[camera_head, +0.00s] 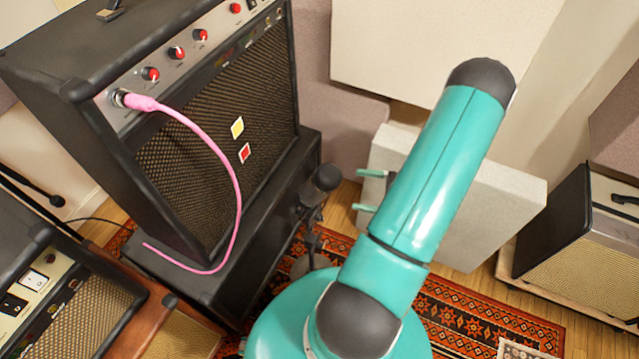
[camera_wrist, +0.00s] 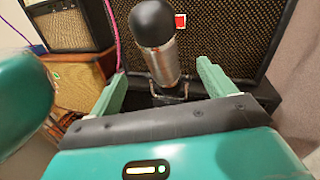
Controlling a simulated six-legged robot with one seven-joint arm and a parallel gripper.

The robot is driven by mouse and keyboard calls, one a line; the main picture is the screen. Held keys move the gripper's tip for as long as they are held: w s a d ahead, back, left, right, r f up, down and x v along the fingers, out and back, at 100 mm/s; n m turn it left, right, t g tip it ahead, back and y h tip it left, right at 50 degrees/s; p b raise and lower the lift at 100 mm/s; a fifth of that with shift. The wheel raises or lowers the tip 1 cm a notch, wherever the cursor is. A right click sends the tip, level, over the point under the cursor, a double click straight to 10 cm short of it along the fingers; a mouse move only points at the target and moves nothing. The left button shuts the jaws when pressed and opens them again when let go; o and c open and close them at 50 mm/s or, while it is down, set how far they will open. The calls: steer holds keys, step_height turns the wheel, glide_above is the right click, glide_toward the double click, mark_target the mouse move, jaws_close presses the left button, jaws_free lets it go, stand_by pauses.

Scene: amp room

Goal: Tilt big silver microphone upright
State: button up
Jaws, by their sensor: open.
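The big microphone has a black round head and a silver body. In the head view the microphone (camera_head: 324,180) sits on a dark stand (camera_head: 313,243) in front of the large amp, its head leaning up and to the right. In the wrist view the microphone (camera_wrist: 162,60) stands between my fingers, head at the top and leaning a little left. My gripper (camera_head: 361,190) is open, just right of the microphone in the head view. In the wrist view my gripper (camera_wrist: 160,72) has one finger on each side of it, with gaps showing. The body's lower end is partly hidden.
A large black amp (camera_head: 215,130) stands on a black cabinet behind the microphone, with a pink cable (camera_head: 225,160) hanging down its front. A smaller amp (camera_head: 60,310) is at lower left. A pale panel (camera_head: 490,205) stands to the right. A patterned rug (camera_head: 470,315) covers the floor.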

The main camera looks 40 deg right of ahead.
mark_target(307, 183)
steer(key=x, duration=1.1)
steer(key=shift+w+a, duration=0.1)
